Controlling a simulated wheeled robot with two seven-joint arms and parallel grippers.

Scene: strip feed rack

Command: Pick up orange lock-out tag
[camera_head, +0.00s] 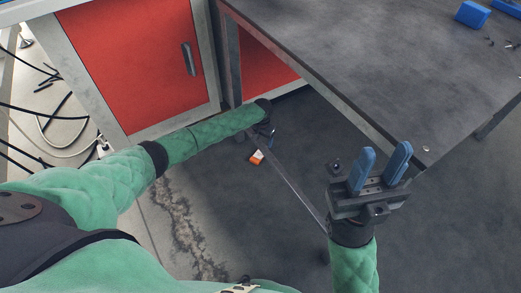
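A small orange tag with a white part (257,157) shows low under the dark table, near the end of my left arm. My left gripper (269,138) points down just above and to the right of the tag.
The grey table (400,65) fills the upper right, its front edge close to my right gripper. A red-doored cabinet (135,60) stands behind my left arm. A blue block (473,14) lies on the table. Cables (50,120) lie on the floor at left.

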